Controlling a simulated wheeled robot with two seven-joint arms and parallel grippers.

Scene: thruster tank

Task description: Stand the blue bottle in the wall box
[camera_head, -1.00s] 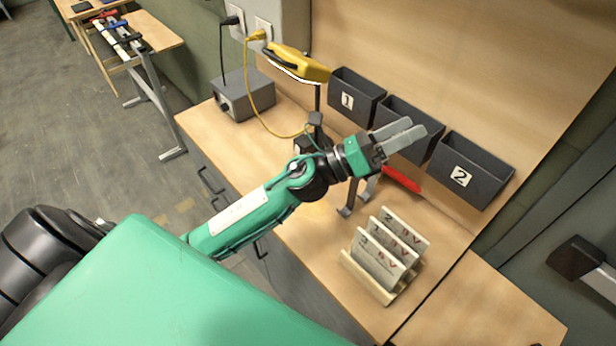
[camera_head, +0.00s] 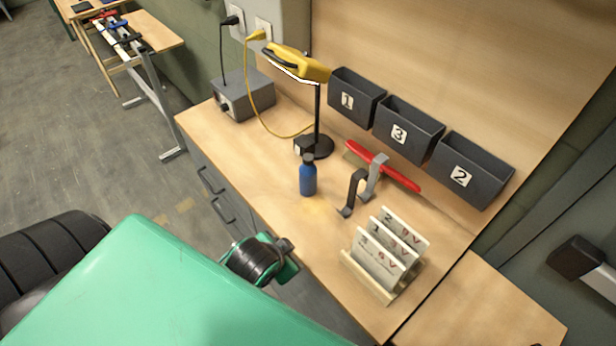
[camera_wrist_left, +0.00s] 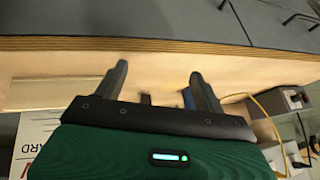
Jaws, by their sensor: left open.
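The blue bottle (camera_head: 308,178), with a dark cap, stands upright on the bench in front of the lamp stand. Three dark wall boxes hang on the back panel: box 1 (camera_head: 348,88), box 3 (camera_head: 412,120) and box 2 (camera_head: 478,158); their insides are mostly out of sight. My left gripper (camera_wrist_left: 160,88) is open and empty in the left wrist view, near the bench's front edge. A blue patch of the bottle (camera_wrist_left: 188,98) shows beside one finger, apart from the jaws as far as I can tell. My right gripper is out of view.
A yellow-topped lamp (camera_head: 298,64) rises behind the bottle. A card rack (camera_head: 368,278) stands at the front right. A grey box (camera_head: 244,96) with a yellow cable sits left.

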